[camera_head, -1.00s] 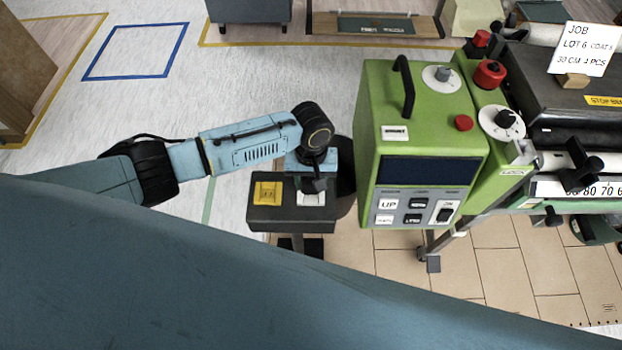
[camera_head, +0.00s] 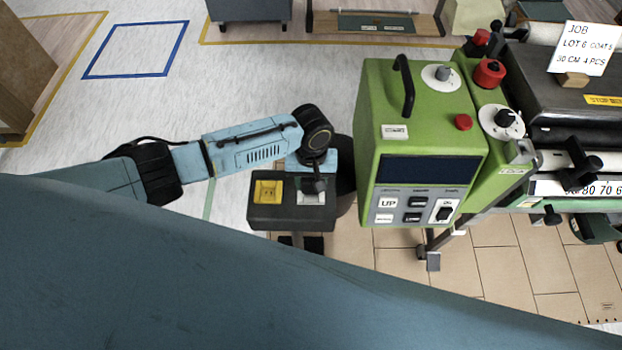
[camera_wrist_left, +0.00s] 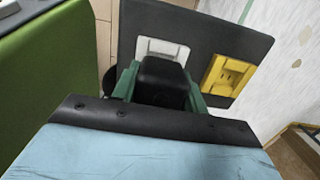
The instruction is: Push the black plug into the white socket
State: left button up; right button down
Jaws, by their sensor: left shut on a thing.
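My left gripper (camera_head: 314,182) is over the right part of a dark stand top. In the left wrist view its green fingers (camera_wrist_left: 163,92) are shut on the black plug (camera_wrist_left: 163,80). The white socket (camera_head: 312,198) is set in the dark panel, beside a yellow socket (camera_head: 268,192). In the left wrist view the white socket (camera_wrist_left: 150,47) shows just beyond the plug, which hides part of it. I cannot tell whether the plug touches it. The yellow socket (camera_wrist_left: 229,76) is to the right there. My right gripper is not in view.
A green machine (camera_head: 425,140) with buttons and a dark display stands close to the right of the stand (camera_head: 290,217). A larger dark-topped machine (camera_head: 570,100) is farther right. Open floor lies left of the stand. My own blue arm covers the lower part of the head view.

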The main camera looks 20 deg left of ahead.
pick_arm(q)
jog(key=shift+f+b, duration=0.3)
jog(key=shift+f, duration=0.4)
jog(key=o, duration=1.2)
jog(key=shift+c, duration=0.2)
jog(key=r+p, duration=0.1)
jog(key=r, duration=0.3)
jog(key=r+p, duration=0.1)
jog(key=r, duration=0.4)
jog(key=w+r+p, duration=0.1)
jog(key=r, duration=0.3)
jog(key=shift+a+r, duration=0.15)
jog(key=shift+s, duration=0.1)
